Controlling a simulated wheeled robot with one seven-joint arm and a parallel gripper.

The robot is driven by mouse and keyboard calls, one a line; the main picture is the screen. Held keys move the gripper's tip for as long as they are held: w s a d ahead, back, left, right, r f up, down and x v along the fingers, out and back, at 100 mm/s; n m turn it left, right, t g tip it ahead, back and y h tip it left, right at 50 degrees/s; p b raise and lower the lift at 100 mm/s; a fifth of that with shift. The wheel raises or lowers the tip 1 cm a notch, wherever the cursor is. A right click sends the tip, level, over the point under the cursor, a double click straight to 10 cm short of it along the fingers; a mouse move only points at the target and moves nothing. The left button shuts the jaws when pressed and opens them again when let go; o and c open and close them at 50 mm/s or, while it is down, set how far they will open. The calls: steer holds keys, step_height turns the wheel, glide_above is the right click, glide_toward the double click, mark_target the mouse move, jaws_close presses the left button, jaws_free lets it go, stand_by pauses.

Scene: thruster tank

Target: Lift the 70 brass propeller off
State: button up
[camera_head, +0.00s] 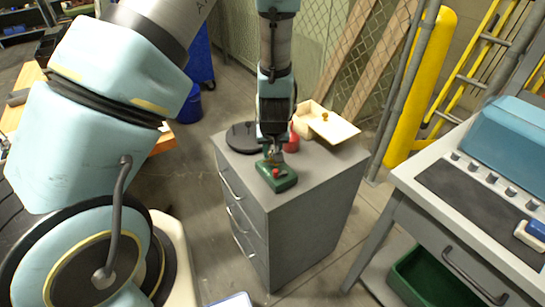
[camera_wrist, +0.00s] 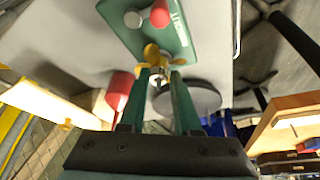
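The brass propeller (camera_wrist: 153,54) shows in the wrist view as a yellow bladed piece at the edge of a green box (camera_wrist: 181,46). In the head view the green box (camera_head: 279,181) sits on the grey cabinet top, and the propeller is too small and covered to make out clearly. My gripper (camera_wrist: 161,73) points at the propeller, its two green fingers apart on either side of the hub, with a small silver part between them. Whether the fingers touch the propeller I cannot tell. My gripper (camera_head: 273,156) is just above and behind the box in the head view.
The grey cabinet (camera_head: 312,188) also holds a dark disc (camera_head: 239,137), a red cylinder (camera_head: 292,143) and a pale open tray (camera_head: 337,129) with a small yellow piece (camera_head: 325,116). A workbench (camera_head: 414,181) stands at the right. The cabinet's front right top is clear.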

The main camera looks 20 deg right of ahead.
steer(key=shift+s+d, duration=0.1)
jaws_close()
steer(key=shift+r, duration=0.1)
step_height(320, 180, up, 10)
stand_by(0.8)
